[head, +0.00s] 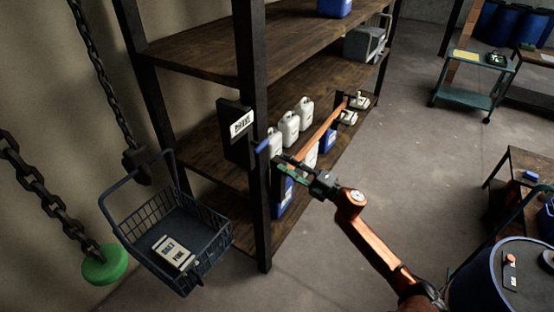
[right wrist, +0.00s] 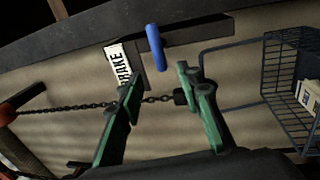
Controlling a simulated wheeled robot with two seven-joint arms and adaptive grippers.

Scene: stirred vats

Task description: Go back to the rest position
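My right gripper (head: 284,165) is out at the front post of the shelf, at the end of my orange arm. In the right wrist view its two green fingers (right wrist: 158,80) stand apart with nothing between their tips. A blue handle (right wrist: 155,47) shows just beyond the fingertips, apart from them. The handle (head: 262,146) sticks out beside a dark box with a white BRAKE label (head: 241,123) at the shelf post. The label (right wrist: 118,66) also shows in the right wrist view. My left gripper is not in view.
A wire basket (head: 215,225) hangs left of the shelf, near chains and a green disc (head: 105,265). A blue drum (head: 480,275) is at lower right. Floor (head: 400,160) between is clear.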

